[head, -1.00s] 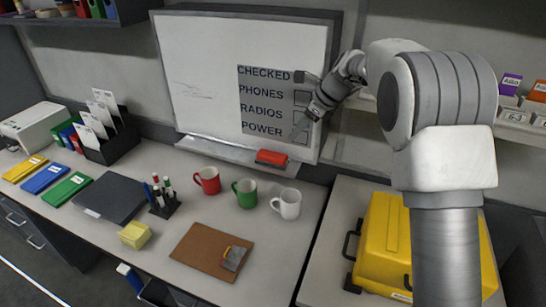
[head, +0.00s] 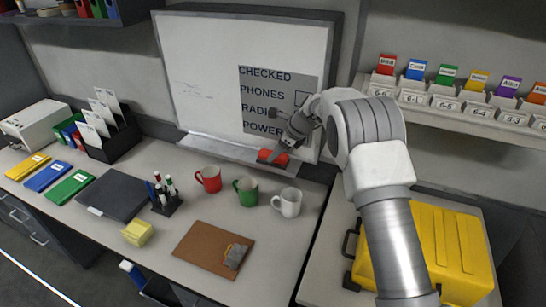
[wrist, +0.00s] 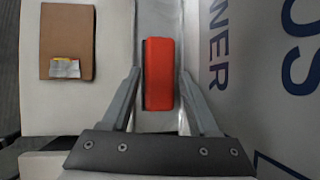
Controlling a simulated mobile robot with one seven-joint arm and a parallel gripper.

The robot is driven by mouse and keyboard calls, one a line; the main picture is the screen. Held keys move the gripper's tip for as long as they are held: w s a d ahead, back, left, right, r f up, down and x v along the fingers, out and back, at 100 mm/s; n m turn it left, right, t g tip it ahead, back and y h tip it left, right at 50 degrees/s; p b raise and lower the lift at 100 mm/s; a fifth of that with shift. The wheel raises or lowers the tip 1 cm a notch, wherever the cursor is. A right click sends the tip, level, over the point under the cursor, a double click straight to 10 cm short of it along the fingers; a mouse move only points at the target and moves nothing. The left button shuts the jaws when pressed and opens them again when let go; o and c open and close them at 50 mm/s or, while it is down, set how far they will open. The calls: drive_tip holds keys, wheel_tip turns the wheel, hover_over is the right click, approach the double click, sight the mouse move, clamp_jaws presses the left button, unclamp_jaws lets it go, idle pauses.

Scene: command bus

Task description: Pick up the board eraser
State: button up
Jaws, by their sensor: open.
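The red board eraser (head: 268,156) lies on the ledge (head: 225,147) along the bottom of the whiteboard, at its right end. In the wrist view the eraser (wrist: 159,73) stands out long and red in the middle, dark along its left edge. My gripper (head: 275,155) is right at the eraser and partly covers it in the head view. In the wrist view my gripper (wrist: 158,72) is open, one finger on each side of the eraser, with a narrow gap visible on both sides. I cannot tell how far above the ledge the fingertips are.
The whiteboard (head: 225,60) stands close behind the ledge. Red (head: 209,179), green (head: 246,192) and white (head: 288,203) mugs stand on the desk in front. A brown clipboard (head: 205,248) lies nearer. A yellow case (head: 440,245) is under my arm at right.

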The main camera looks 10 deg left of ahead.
drive_tip(key=shift+w+a+f, duration=0.15)
drive_tip(key=shift+a+f, duration=0.15)
drive_tip(key=shift+f, duration=0.3)
clamp_jaws()
drive_tip(key=shift+r, duration=0.1)
drive_tip(key=shift+r, duration=0.5)
drive_tip(key=r, duration=0.3)
drive_tip(key=shift+s+d+r+b, duration=0.15)
drive_tip(key=shift+s+d+b, duration=0.05)
drive_tip(key=shift+b, duration=0.15)
drive_tip(key=s+d+r+b, duration=0.2)
drive_tip(key=s+d+r, duration=0.4)
drive_tip(key=s, duration=0.3)
drive_tip(key=shift+s+r, duration=0.2)
drive_tip(key=shift+r, duration=0.1)
